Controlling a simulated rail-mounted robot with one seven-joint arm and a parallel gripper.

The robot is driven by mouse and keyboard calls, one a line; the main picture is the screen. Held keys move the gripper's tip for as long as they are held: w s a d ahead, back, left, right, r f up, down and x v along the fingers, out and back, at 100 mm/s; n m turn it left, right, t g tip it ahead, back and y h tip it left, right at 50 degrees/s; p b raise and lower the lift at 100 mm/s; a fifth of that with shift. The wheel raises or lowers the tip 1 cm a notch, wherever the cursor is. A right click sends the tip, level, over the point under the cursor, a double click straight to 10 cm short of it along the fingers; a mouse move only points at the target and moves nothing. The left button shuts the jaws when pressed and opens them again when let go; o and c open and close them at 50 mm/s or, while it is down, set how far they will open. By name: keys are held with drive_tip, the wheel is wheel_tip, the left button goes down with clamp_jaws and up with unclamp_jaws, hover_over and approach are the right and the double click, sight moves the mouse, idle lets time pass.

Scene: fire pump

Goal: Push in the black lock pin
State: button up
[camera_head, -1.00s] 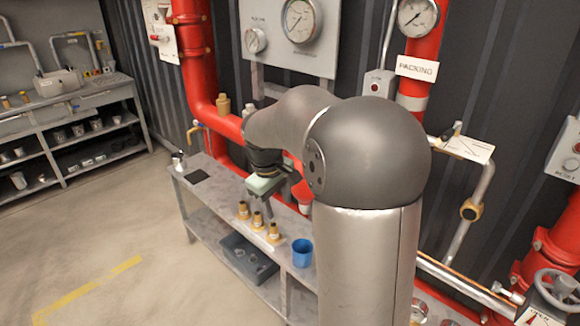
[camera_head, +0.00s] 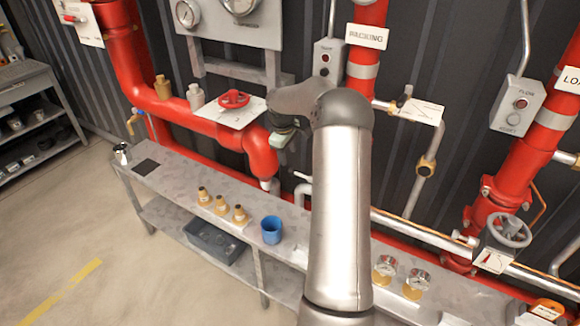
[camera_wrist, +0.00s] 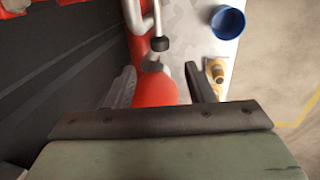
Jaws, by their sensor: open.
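My gripper (camera_head: 283,142) is at the end of the raised arm, in front of the red pipe elbow and above the workbench. In the wrist view my gripper (camera_wrist: 163,82) is open, with two dark fingers apart and nothing held between them. A grey fitting with a dark round end (camera_wrist: 160,43) shows beyond the fingers, by the red pipe. I cannot make out the black lock pin for certain in either view. A small dark upright part (camera_head: 407,92) stands on the side pipe beside the PACKING sign; I cannot tell whether it is the pin.
The workbench (camera_head: 170,180) holds several brass nozzles (camera_head: 221,206) and a blue cup (camera_head: 271,230). Red pipes (camera_head: 185,108), a red handwheel (camera_head: 233,99) and a grey handwheel (camera_head: 508,231) line the wall.

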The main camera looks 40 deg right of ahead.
sight(290, 169)
drive_tip(key=f, duration=0.2)
drive_tip(key=d+f+p, duration=0.1)
drive_tip(key=f, duration=0.5)
drive_tip(key=shift+w+d+f, duration=0.1)
drive_tip(key=shift+w+d, duration=0.15)
drive_tip(key=shift+w, duration=0.1)
